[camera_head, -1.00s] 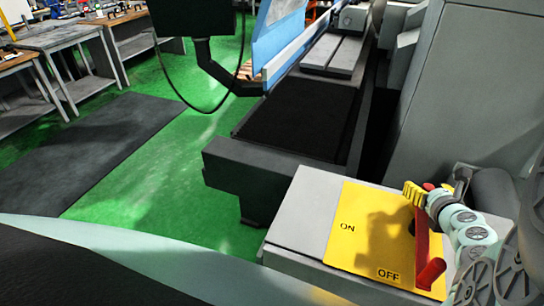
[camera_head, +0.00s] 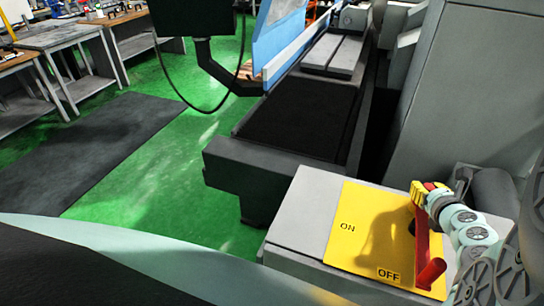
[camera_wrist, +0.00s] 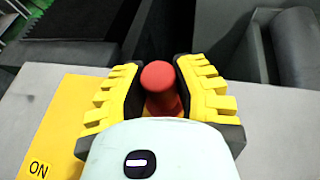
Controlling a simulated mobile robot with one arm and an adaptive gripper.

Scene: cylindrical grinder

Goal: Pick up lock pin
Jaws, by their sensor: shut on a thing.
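The lock pin, red with a rounded head (camera_wrist: 158,75), stands between the two yellow-padded fingers of my gripper (camera_wrist: 160,88) in the wrist view. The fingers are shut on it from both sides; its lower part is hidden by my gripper. In the head view, my gripper (camera_head: 425,190) is at the upper right corner of the yellow ON/OFF plate (camera_head: 352,222), with a bit of the red pin (camera_head: 430,186) showing between its fingers. A red lever (camera_head: 422,240) runs down from there, its round handle beside the OFF mark. I cannot tell whether the pin is still seated.
The plate lies on a grey box (camera_head: 308,205). A tall grey machine cabinet (camera_head: 470,80) rises behind my gripper. The dark grinder bed (camera_head: 300,115) is beyond the box. Green floor (camera_head: 170,195) and workbenches (camera_head: 60,50) are at the left.

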